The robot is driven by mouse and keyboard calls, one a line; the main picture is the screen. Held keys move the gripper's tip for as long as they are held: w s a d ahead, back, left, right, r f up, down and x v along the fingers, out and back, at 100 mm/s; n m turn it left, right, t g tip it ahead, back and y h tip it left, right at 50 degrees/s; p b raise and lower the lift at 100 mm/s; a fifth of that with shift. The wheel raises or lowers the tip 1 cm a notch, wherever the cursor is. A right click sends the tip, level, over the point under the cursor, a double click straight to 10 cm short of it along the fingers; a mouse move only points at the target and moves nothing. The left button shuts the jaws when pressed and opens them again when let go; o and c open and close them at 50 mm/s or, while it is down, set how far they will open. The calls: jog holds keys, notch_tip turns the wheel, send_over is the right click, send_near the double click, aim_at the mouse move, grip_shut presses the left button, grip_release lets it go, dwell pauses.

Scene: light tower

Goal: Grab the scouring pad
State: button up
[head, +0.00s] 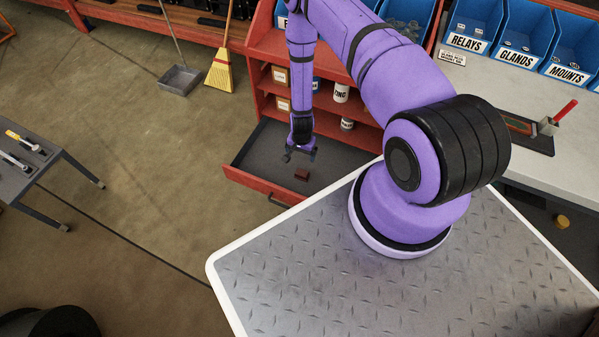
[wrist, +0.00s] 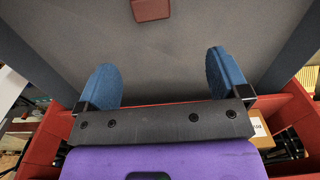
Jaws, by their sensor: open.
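The scouring pad looks to be the small dark red block (head: 302,174) lying on the grey floor of the open red drawer (head: 262,190). It also shows at the top of the wrist view (wrist: 151,10). My gripper (head: 300,154) hangs over the drawer, a little above and behind the pad in the head view. In the wrist view my gripper (wrist: 165,82) has its two blue fingertips spread wide with nothing between them. The pad lies beyond the fingertips, roughly centred between them and apart from both.
The red shelf unit (head: 258,98) with boxes and cans stands right behind the drawer. The drawer walls surround the pad. A broom (head: 221,70) and dustpan (head: 180,79) are at the back left. A grey tool table (head: 40,160) stands at left. The floor between is clear.

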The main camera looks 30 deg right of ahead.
aim_at(302, 172)
jog(key=shift+s+a+f, duration=0.1)
jog(key=shift+s+f, duration=0.15)
jog(key=shift+f, duration=1.95)
jog(key=shift+s+f, duration=0.25)
jog(key=shift+f, duration=1.9)
jog(key=shift+s+a+f, duration=0.1)
jog(key=shift+s+f, duration=0.15)
jog(key=shift+f, duration=1.95)
jog(key=c, duration=1)
jog(key=shift+r, duration=0.1)
